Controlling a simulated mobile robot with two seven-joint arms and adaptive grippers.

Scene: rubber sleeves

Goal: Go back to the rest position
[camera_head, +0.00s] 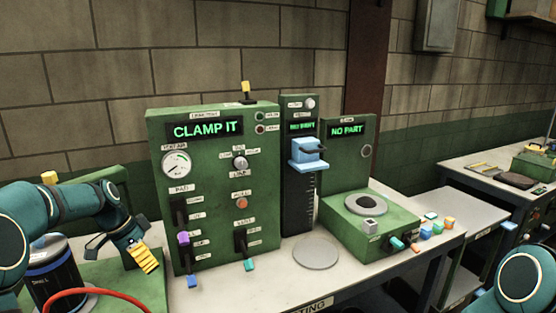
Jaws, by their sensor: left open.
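My left arm comes in from the left, and its gripper (126,250) hangs open in front of the left side of the green control panel (205,190). A dark finger and a yellow ribbed part show at its end. I see nothing held between the fingers. The panel's display reads "CLAMP IT". Of my right arm only a teal joint shows at the lower right corner; its gripper is out of the frame.
A dark drum (52,270) and a red hose (95,292) are close to my left arm. A green station (370,222) reading "NO PART" stands right of a tall gauge (300,215). A grey disc (316,253) lies on the bench. Small coloured blocks (437,224) lie at right.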

